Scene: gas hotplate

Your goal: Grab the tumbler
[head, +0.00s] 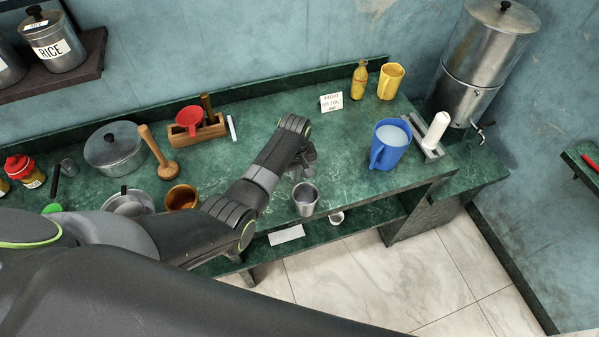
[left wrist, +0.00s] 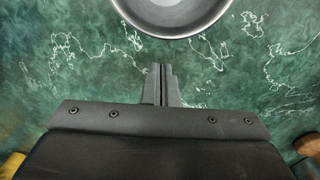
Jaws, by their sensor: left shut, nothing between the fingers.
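A metal tumbler (head: 305,199) stands upright near the front edge of the green marbled counter. My left gripper (head: 308,160) is just behind it in the head view, pointing down over the counter, apart from the tumbler. In the left wrist view the tumbler's round rim (left wrist: 172,14) is at the top edge, partly cut off. The shut, empty fingers of my left gripper (left wrist: 162,70) point toward it, with a gap of counter showing between. My right gripper is not in view.
A blue jug (head: 389,144) stands to the right, beside a grey holder with a white cylinder (head: 435,130). A brown cup (head: 181,198), a lidded pot (head: 114,147) and a wooden masher (head: 158,155) are to the left. The counter's front edge is close to the tumbler.

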